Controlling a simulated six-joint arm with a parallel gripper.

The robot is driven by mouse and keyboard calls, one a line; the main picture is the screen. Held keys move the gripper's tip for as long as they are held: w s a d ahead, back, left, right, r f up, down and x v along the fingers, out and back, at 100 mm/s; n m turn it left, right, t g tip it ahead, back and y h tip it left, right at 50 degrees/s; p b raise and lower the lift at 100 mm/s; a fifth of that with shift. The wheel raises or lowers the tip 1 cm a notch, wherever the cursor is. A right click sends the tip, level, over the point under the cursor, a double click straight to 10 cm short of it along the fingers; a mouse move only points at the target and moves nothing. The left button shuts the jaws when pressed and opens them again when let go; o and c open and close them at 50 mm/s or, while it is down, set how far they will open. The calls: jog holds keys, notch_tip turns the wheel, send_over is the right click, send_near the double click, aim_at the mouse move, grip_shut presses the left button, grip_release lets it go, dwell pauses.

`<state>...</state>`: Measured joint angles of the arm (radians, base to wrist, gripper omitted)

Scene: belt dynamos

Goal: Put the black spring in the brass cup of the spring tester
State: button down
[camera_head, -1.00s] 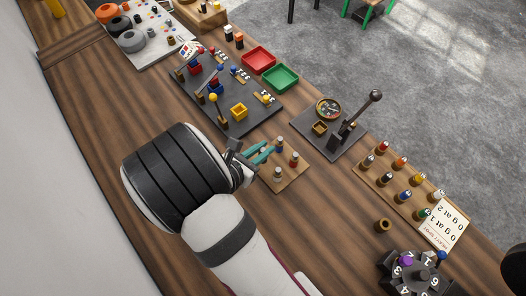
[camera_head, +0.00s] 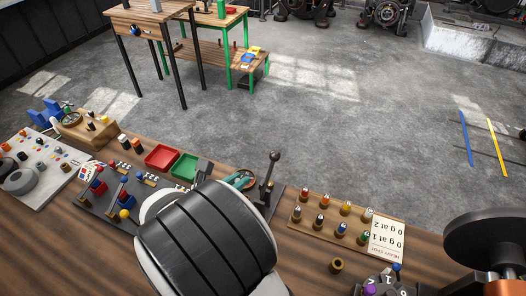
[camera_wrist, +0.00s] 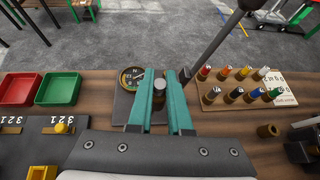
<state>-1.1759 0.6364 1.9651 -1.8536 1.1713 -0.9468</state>
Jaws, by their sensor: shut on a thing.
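My gripper's teal fingers (camera_wrist: 160,90) are shut on a small dark cylinder with a grey top, which looks like the black spring (camera_wrist: 160,86). It is upright between the fingertips. The spring tester has a round dial (camera_wrist: 131,74) just left of the fingers and a tall black lever (camera_wrist: 215,45) to their right. In the head view my gripper (camera_head: 241,180) is over the tester, left of its lever (camera_head: 270,172). The brass cup is hidden behind my gripper in both current views. Whether the spring touches the tester cannot be told.
A wooden rack (camera_head: 300,217) of several colour-topped pieces stands right of the tester. Red (camera_head: 162,158) and green (camera_head: 184,166) trays lie to its left, with a dark numbered board (camera_head: 100,205) in front. A brown ring (camera_head: 336,265) and numbered turret (camera_head: 385,283) are at the front right.

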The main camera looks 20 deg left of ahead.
jog(key=shift+m+h, duration=0.8)
jog(key=shift+h, duration=0.1)
jog(key=w+f, duration=0.1)
jog(key=f, duration=0.2)
jog(key=w+a+f, duration=0.1)
jog(key=f, duration=0.3)
jog(key=w+f, duration=0.2)
jog(key=f, duration=0.1)
jog(key=shift+a+f, duration=0.25)
jog(key=shift+a, duration=0.1)
jog(key=shift+f, duration=0.1)
jog(key=c, duration=0.8)
grip_release()
jog(key=shift+c, duration=0.2)
